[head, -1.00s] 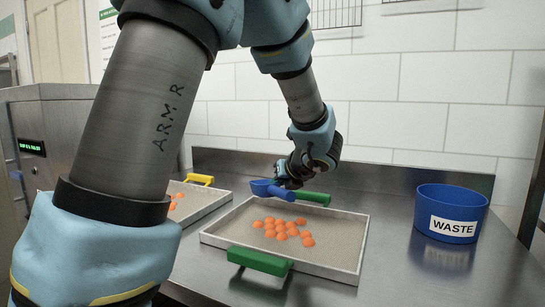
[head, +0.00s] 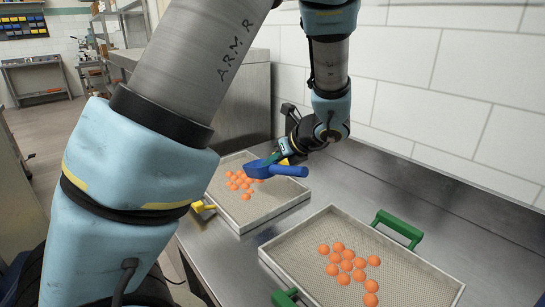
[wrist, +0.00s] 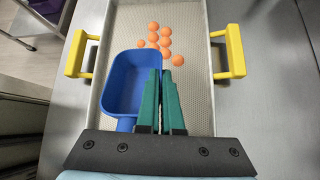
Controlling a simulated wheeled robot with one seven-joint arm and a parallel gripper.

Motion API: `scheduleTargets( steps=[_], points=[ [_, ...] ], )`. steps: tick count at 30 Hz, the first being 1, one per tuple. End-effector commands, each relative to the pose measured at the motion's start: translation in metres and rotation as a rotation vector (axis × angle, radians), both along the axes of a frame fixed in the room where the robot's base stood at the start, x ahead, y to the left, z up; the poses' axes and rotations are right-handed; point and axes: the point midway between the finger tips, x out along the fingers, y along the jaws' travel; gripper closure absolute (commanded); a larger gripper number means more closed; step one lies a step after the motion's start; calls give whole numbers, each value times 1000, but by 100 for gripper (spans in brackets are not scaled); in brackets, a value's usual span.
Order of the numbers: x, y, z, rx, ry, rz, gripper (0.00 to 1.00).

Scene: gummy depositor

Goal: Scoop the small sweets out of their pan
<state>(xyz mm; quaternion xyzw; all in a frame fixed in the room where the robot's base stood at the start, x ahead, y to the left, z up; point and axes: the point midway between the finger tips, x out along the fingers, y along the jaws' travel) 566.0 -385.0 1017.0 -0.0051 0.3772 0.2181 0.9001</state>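The pan with yellow handles (head: 262,222) stands on the left of the steel bench and holds several orange sweets (head: 238,181). A second pan, with green handles (head: 437,281), stands nearer on the right and also holds several orange sweets (head: 347,259), which look larger in this view. My gripper (head: 281,155) is shut on a blue scoop (head: 262,168) above the yellow-handled pan. In the wrist view the scoop's bowl (wrist: 127,82) looks empty and hangs left of the green fingers (wrist: 161,92). Sweets (wrist: 163,40) lie ahead of it in the pan; the fingers' hold on the handle is partly hidden.
A white tiled wall (head: 440,80) runs behind the bench. A steel cabinet (head: 243,95) stands beyond the yellow-handled pan. A bare strip of bench (head: 272,235) separates the two pans. The yellow handles (wrist: 234,50) stick up at the pan's sides.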

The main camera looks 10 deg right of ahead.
Motion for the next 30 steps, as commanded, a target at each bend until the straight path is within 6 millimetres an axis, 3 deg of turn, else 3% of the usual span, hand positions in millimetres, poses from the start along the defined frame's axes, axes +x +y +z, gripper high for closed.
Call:
scheduleTargets(
  steps=[30],
  points=[
    [10,5,-63,2,0,-2,100]
  ],
)
